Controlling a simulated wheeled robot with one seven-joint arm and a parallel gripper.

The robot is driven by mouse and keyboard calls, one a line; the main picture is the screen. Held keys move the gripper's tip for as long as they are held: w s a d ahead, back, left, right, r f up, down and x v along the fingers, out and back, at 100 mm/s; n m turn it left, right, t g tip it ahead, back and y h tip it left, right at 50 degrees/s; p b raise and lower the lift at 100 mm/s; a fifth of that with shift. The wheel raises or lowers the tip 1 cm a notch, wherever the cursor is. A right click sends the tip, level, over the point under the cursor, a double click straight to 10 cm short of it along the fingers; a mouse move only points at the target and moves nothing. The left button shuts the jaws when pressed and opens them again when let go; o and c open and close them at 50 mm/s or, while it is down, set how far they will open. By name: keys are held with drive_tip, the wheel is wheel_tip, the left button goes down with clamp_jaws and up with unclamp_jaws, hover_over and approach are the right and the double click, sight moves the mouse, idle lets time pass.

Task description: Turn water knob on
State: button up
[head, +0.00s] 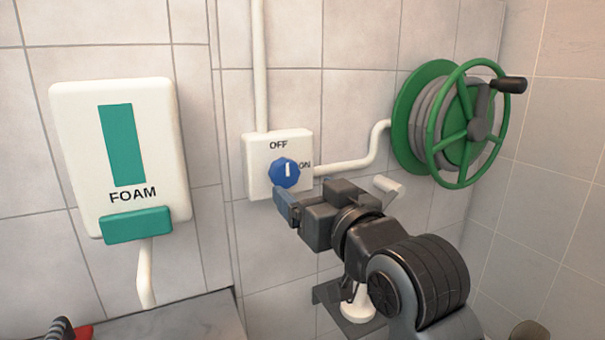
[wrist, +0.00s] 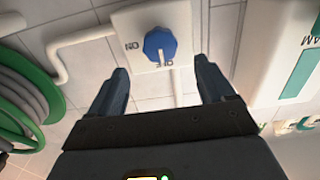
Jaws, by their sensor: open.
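The blue water knob (head: 285,172) is on a white wall box (head: 258,151) marked OFF at the top and ON at the right. Its white pointer stands upright, toward OFF. My gripper (head: 284,199) is just below and in front of the knob in the head view. In the wrist view, the knob (wrist: 159,43) shows beyond and between the spread fingertips of my gripper (wrist: 161,68). The fingers are open, hold nothing, and seem not to touch the knob. The far finger is mostly hidden in the head view.
A green hose reel (head: 443,123) with a black crank is on the wall at the right, joined to the box by a white pipe (head: 365,160). A foam dispenser (head: 83,130) hangs at the left. A grey ledge (head: 180,318) is below it.

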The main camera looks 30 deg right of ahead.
sight(287, 176)
drive_tip(key=w+p, duration=0.1)
drive_tip(key=w, duration=0.6)
drive_tip(key=shift+w, duration=0.25)
drive_tip(key=c, duration=1.1)
drive_tip(key=shift+o, duration=0.2)
